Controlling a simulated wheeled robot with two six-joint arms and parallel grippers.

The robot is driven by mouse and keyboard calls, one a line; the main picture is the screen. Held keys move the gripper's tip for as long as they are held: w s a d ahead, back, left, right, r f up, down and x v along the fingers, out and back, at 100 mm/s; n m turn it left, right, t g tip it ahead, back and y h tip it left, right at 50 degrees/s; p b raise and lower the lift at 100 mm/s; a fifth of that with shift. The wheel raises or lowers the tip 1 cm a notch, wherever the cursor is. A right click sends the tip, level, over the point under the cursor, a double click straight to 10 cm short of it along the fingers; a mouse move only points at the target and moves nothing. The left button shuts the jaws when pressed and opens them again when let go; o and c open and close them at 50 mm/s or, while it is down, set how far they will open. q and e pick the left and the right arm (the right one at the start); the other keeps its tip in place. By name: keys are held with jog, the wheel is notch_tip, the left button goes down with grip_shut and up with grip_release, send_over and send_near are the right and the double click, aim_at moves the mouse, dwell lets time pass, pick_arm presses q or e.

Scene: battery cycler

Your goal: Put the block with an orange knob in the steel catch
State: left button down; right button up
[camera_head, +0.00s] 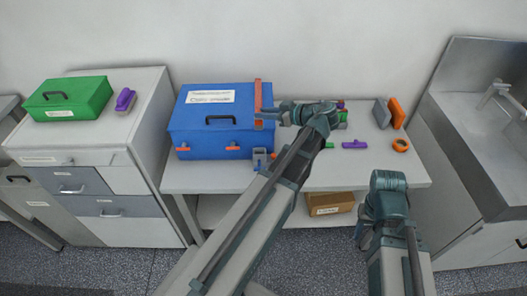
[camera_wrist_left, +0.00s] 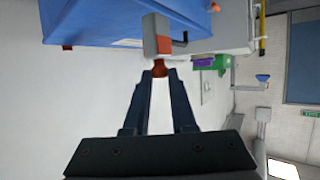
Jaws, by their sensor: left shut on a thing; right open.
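My left gripper (camera_head: 268,115) is at the right side of the blue box, above the table. In the left wrist view its fingertips (camera_wrist_left: 160,77) are shut on the dark orange knob (camera_wrist_left: 160,67) of a grey block (camera_wrist_left: 156,35). The block has an orange band and extends beyond the fingertips, in front of the blue box. In the head view I cannot clearly separate the block from the gripper. A small grey forked piece (camera_head: 260,158), which looks like the steel catch, stands at the box's lower right corner. My right gripper (camera_head: 365,236) is open and empty, low in front of the table.
The blue box (camera_head: 210,137) with orange latches fills the table's left part. Purple (camera_head: 355,145) and orange ring (camera_head: 401,145) items lie at right, with upright grey and orange plates (camera_head: 396,113) behind. A green box (camera_head: 66,98) sits on the left cabinet. A sink (camera_head: 497,125) stands far right.

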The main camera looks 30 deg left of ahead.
pick_arm(q)
notch_tip(320, 180, down, 16)
jog(key=b, duration=1.4)
jog(key=shift+r, duration=0.2)
jog(key=shift+f+b, duration=0.2)
jog(key=shift+b, duration=0.2)
jog(key=c, duration=1)
grip_release()
jog(key=shift+r, duration=0.15)
